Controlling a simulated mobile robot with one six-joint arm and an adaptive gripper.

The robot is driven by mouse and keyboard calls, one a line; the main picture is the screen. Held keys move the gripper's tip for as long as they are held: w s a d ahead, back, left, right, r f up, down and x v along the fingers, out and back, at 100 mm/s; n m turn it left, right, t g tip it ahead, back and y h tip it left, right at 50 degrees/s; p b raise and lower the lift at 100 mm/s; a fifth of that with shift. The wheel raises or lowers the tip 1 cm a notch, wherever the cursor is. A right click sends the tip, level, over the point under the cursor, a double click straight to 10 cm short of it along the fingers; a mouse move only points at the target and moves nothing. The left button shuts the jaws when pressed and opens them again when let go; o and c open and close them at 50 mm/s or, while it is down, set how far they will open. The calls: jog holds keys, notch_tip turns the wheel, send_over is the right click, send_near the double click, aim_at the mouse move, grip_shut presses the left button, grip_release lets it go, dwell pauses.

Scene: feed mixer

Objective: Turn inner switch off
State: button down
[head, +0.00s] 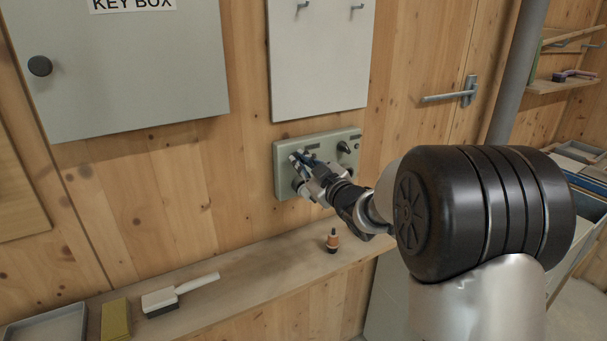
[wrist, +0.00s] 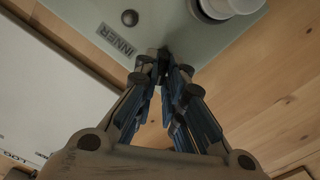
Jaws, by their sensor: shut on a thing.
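The grey-green switch panel (head: 286,148) is on the wooden wall; it also fills the top of the wrist view (wrist: 90,14). The label INNER (wrist: 116,41) shows in the wrist view, beside my fingertips. My gripper (head: 301,160) is at the panel's left half, its blue-sided fingers (wrist: 163,62) closed together at the panel face. A small dark part, the inner switch (wrist: 164,50), shows between the fingertips, mostly hidden by them. Its exact position cannot be told. In the head view, my gripper covers it.
A black knob (head: 343,147) is on the panel's right side. A pale round knob (wrist: 220,6) lies close to my fingers. Below, a shelf (head: 250,262) holds a small orange-and-black bottle (head: 332,241) and a white brush (head: 180,293). A white board (head: 318,60) hangs above.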

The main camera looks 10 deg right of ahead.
jog(key=shift+n+b, duration=0.55)
jog(key=shift+n, duration=0.05)
jog(key=c, duration=1.7)
grip_release()
jog(key=v, duration=1.2)
jog(key=shift+r, duration=0.1)
